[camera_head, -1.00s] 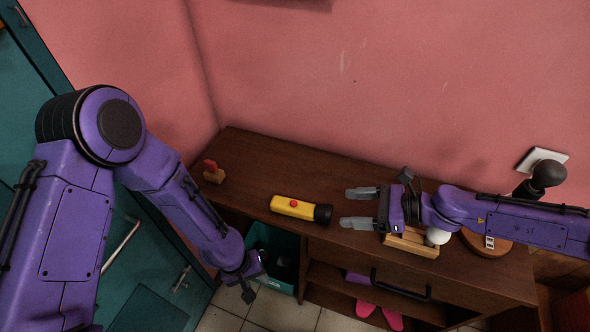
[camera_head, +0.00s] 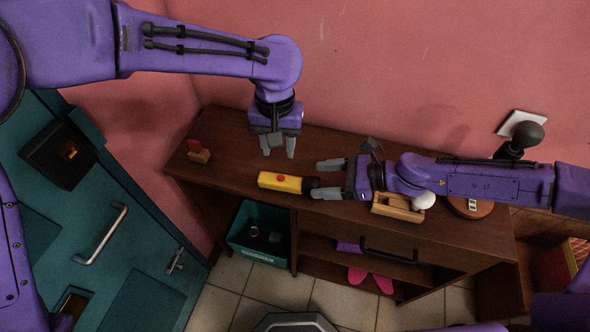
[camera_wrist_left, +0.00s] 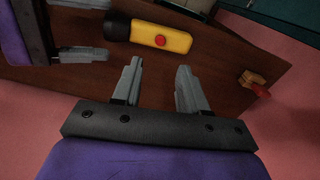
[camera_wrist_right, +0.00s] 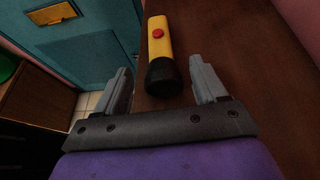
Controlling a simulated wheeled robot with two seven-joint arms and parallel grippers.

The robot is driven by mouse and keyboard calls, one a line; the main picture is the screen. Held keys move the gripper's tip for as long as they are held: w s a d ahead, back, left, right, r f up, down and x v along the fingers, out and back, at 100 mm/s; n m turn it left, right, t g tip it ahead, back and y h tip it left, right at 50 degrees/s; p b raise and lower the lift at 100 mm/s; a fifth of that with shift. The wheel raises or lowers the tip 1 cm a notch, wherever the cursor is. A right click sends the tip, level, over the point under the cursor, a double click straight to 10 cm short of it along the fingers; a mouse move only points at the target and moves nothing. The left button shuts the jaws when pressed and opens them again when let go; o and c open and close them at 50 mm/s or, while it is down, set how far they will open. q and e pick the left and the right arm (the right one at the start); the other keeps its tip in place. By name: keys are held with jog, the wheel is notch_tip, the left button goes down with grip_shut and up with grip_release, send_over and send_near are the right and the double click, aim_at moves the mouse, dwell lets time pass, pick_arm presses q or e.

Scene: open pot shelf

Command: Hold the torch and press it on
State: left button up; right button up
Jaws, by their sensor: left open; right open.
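The torch (camera_head: 280,181) is yellow with a black head and a red button (camera_head: 281,178). It lies on its side on the brown cabinet top, its head toward my right gripper. My left gripper (camera_head: 279,153) is open and empty, fingers pointing down, just behind the torch body; its wrist view shows the torch (camera_wrist_left: 172,38) beyond its fingertips. My right gripper (camera_head: 326,179) is open, its fingers pointing left on either side of the torch head's end. In the right wrist view the black head (camera_wrist_right: 163,76) lies between the fingers, with no clear contact.
A small wooden block with a red piece (camera_head: 198,151) stands at the left of the cabinet top (camera_head: 225,133). A wooden holder (camera_head: 398,207) with a white ball lies under my right arm. A teal bin (camera_head: 262,236) sits below, and a teal door (camera_head: 110,215) is at left.

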aim_at(306, 181)
jog(key=x, duration=0.6)
jog(key=shift+w+a, duration=0.1)
jog(key=shift+a, duration=0.25)
pick_arm(q)
jog(key=shift+c, duration=0.3)
pick_arm(e)
jog(key=c, duration=1.2)
pick_arm(q)
grip_shut()
pick_arm(e)
jog(key=shift+f, duration=0.15)
